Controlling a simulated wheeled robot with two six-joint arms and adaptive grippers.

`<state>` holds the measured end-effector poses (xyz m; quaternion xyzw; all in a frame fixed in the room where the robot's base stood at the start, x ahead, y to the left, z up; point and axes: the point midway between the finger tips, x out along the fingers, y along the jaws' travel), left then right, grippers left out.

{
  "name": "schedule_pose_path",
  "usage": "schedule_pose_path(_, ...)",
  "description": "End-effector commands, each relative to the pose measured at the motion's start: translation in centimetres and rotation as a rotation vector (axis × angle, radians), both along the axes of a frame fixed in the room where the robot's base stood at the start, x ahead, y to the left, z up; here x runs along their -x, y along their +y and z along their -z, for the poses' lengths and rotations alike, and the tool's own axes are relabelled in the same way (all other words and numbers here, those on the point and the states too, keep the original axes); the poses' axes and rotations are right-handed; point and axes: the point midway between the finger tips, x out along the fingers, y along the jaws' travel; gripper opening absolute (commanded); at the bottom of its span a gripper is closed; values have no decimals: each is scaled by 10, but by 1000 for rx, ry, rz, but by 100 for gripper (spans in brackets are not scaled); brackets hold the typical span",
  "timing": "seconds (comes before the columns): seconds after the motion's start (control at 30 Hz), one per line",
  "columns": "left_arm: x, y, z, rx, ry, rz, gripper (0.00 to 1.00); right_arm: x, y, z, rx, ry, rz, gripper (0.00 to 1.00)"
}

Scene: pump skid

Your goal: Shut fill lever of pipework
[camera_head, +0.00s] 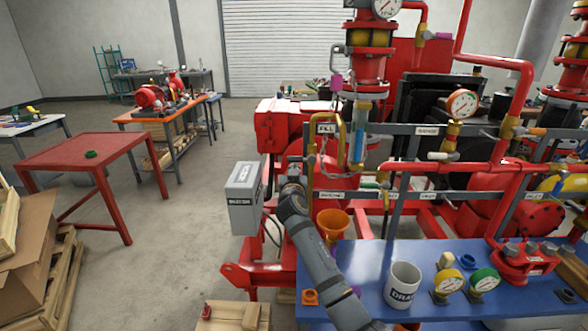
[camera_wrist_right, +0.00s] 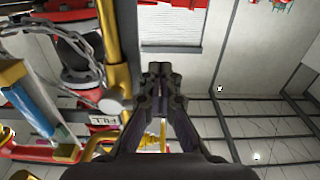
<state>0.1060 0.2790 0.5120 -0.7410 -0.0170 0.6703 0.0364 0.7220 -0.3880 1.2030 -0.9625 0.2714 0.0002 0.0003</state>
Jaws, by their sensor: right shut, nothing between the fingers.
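The FILL label (camera_head: 326,128) is on the upper grey rail of the pipework, and it shows upside down in the right wrist view (camera_wrist_right: 103,120). Yellow pipe parts (camera_head: 342,130) stand beside it, with a blue-and-clear upright tube (camera_head: 358,148) to their right. I cannot clearly tell which part is the fill lever or its position. My right gripper (camera_head: 292,182) is below and left of the label, in front of the skid, apart from the pipework. In the right wrist view its fingers (camera_wrist_right: 161,72) are together and empty, beside a thick yellow pipe (camera_wrist_right: 109,40). My left gripper is not in view.
A grey box (camera_head: 243,200) stands just left of my right gripper. An orange funnel (camera_head: 332,223) is to its right. A blue bench (camera_head: 370,255) in front carries a white mug (camera_head: 403,284) and gauges. Open floor lies left, before a red table (camera_head: 80,148).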

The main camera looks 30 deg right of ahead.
Motion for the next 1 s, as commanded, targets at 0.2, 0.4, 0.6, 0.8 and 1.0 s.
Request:
schedule_pose_path(0.2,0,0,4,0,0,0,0,0,0,3,0,0,0,0)
schedule_pose_path(0.4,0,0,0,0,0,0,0,16,11,2,1,-1,-1,0)
schedule_pose_path(0.6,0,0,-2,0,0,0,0,37,23,3,0,0,-1,0)
schedule_pose_path(0.8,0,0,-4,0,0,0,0,57,35,3,-1,0,-1,0)
schedule_pose_path(1.0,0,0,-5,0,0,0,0,74,45,3,-1,-1,-1,0)
